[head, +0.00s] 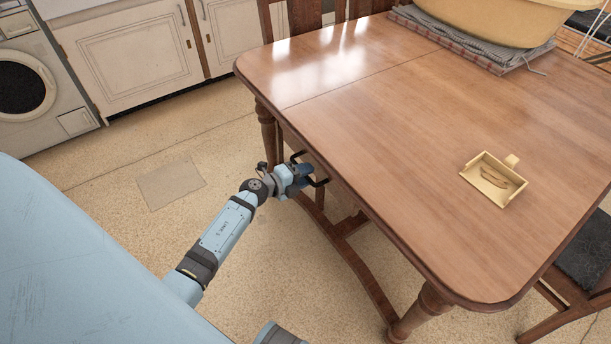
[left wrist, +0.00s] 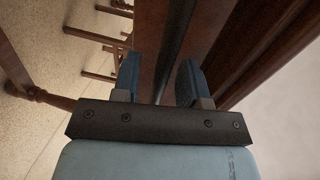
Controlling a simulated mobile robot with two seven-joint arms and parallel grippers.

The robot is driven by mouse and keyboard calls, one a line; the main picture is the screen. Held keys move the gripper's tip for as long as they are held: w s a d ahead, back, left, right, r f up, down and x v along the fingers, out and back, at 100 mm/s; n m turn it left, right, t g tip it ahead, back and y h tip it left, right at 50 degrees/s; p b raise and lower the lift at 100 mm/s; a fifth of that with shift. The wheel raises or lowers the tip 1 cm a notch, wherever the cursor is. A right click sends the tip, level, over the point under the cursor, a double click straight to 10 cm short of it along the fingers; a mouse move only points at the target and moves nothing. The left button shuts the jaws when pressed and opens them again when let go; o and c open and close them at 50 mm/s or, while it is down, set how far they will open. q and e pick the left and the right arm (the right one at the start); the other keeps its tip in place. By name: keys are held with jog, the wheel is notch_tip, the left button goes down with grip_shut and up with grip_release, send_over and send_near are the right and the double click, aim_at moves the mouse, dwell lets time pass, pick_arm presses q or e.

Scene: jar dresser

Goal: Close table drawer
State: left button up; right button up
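The wooden table (head: 400,120) fills the right of the head view. Its drawer front (head: 325,172) is on the left side below the tabletop, mostly hidden by the overhanging edge. I cannot tell how far out it is. A dark drawer handle (head: 319,183) shows around my left gripper (head: 303,171), which is at the drawer front. In the left wrist view the two blue fingers of my left gripper (left wrist: 158,80) stand apart, with dark brown wood beyond and between them. Whether they touch the handle cannot be told. My right gripper does not show.
A small tan tray (head: 485,188) with brown pieces sits on the tabletop. A large yellow basin (head: 490,20) rests on folded cloth at the back. Chairs (head: 585,250) stand around the table. The floor (head: 120,210) left of the table is clear up to the cabinets and washing machine (head: 35,85).

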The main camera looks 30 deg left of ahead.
aim_at(317, 168)
pick_arm(q)
jog(key=shift+w, duration=0.15)
jog(key=shift+c, duration=0.3)
grip_shut()
jog(key=x, duration=0.2)
jog(key=r+p+x, duration=0.1)
jog(key=x, duration=0.1)
jog(key=shift+w+d, duration=0.1)
jog(key=shift+w, duration=0.1)
jog(key=shift+c, duration=1.2)
grip_release()
jog(key=o, duration=0.3)
jog(key=shift+w+d, duration=0.1)
jog(key=shift+w, duration=0.05)
